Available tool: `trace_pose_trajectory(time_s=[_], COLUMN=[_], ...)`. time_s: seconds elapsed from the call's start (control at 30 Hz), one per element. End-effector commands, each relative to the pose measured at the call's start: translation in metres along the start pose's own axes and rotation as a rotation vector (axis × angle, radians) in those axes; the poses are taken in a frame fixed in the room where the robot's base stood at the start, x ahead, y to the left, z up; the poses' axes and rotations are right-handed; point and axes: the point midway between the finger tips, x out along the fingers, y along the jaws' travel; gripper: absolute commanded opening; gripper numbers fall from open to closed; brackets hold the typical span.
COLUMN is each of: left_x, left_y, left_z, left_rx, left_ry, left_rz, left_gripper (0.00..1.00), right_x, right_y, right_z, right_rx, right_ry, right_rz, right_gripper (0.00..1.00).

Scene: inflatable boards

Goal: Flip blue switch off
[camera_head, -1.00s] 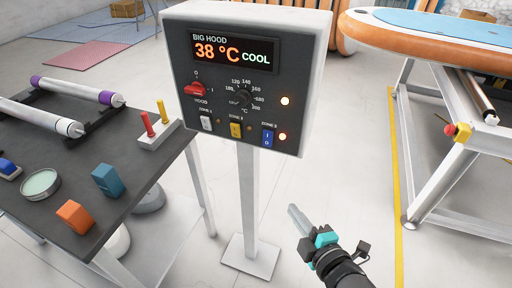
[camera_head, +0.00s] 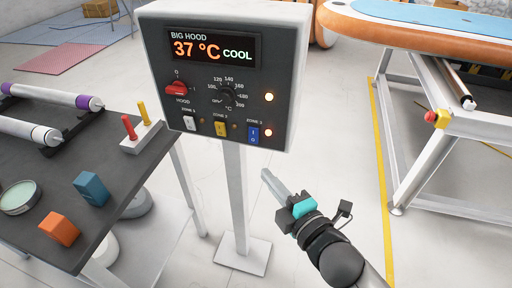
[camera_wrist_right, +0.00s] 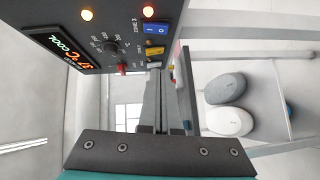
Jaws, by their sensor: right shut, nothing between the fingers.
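The blue switch (camera_head: 253,134) is at the lower right of the control box (camera_head: 290,75), under the ZONE 3 label. It carries I and O marks, and a lit orange lamp is beside it. It also shows at the top of the right wrist view (camera_wrist_right: 155,29). My right gripper (camera_head: 266,174) is shut and empty, below and slightly right of the blue switch, apart from it, its fingers pointing up toward the box. Its closed fingers also show in the right wrist view (camera_wrist_right: 154,90). My left gripper is out of view.
A white switch (camera_head: 189,123), a yellow switch (camera_head: 221,129), a red hood knob (camera_head: 176,88) and a black dial (camera_head: 227,97) share the panel. The display (camera_head: 212,47) reads 37 °C COOL. A dark table (camera_head: 140,180) stands left; an orange-rimmed board (camera_head: 400,38) lies right.

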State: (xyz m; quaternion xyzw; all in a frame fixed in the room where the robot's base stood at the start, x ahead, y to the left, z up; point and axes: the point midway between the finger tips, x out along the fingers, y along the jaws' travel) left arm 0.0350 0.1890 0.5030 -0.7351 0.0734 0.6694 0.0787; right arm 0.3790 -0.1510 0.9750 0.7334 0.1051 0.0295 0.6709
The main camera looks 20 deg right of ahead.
Motion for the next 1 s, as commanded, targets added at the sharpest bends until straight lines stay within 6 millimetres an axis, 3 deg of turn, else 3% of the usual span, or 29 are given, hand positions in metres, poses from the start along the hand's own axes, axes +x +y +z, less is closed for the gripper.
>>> trace_pose_trajectory(time_s=[0.6, 0.73, 1.0], left_x=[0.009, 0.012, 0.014], left_y=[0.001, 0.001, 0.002], left_z=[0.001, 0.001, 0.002], left_rx=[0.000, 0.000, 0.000], left_ry=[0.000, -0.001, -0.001], left_rz=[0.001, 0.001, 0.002], left_gripper=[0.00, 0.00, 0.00], right_x=[0.086, 0.100, 0.112], right_y=[0.000, 0.000, 0.000], right_z=[0.000, 0.016, 0.028], right_rx=[0.000, -0.003, 0.000], right_ry=[0.000, -0.001, 0.001], right_rz=[0.001, 0.000, 0.000], right_gripper=[0.00, 0.00, 0.00])
